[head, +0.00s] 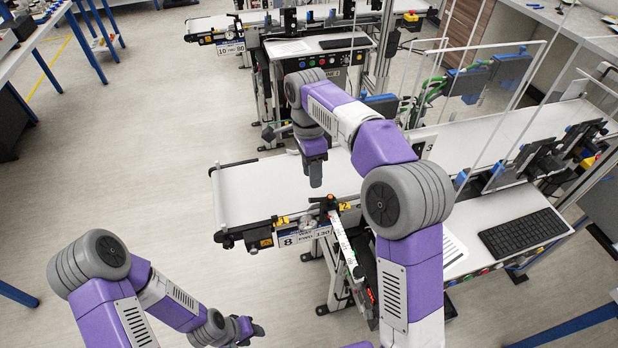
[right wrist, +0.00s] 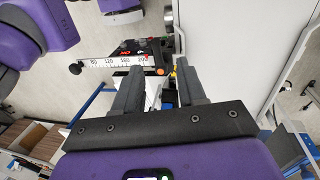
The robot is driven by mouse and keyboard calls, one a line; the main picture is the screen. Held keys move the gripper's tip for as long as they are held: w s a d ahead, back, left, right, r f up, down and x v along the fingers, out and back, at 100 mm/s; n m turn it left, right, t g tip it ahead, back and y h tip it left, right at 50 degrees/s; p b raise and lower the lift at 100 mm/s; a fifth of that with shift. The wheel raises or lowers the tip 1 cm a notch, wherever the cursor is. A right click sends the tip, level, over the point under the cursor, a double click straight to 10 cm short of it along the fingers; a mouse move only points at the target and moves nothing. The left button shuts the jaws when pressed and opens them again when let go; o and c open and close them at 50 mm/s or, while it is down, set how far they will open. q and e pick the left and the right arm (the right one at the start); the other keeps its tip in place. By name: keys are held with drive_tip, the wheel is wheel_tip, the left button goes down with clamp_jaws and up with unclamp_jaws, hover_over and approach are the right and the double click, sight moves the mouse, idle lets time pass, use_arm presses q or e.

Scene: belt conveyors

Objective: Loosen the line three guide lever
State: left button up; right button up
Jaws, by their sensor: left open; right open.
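I cannot clearly tell the lever from the clamp. My right gripper (head: 315,178) points down above the belt, beyond the clamp. In the right wrist view, its open, empty fingers (right wrist: 158,82) have the scale bar (right wrist: 112,62) and an orange knob (right wrist: 160,71) beyond them. My left gripper (head: 250,330) is open and empty, low over the floor.
A plate (head: 300,237) reading "8" and "120" hangs on the conveyor's near side, with yellow tags above it. A keyboard (head: 523,233) lies on a panel at the right. Clear guard panels (head: 530,110) stand over the belt.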

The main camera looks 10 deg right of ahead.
sight(320, 201)
drive_tip(key=f, duration=0.2)
drive_tip(key=s+f+b, duration=0.1)
drive_tip(key=f, duration=0.1)
drive_tip(key=s+f, duration=0.1)
drive_tip(key=f, duration=0.2)
drive_tip(key=shift+d+b, duration=0.1)
drive_tip(key=shift+b, duration=0.2)
drive_tip(key=shift+c, duration=0.3)
clamp_jaws()
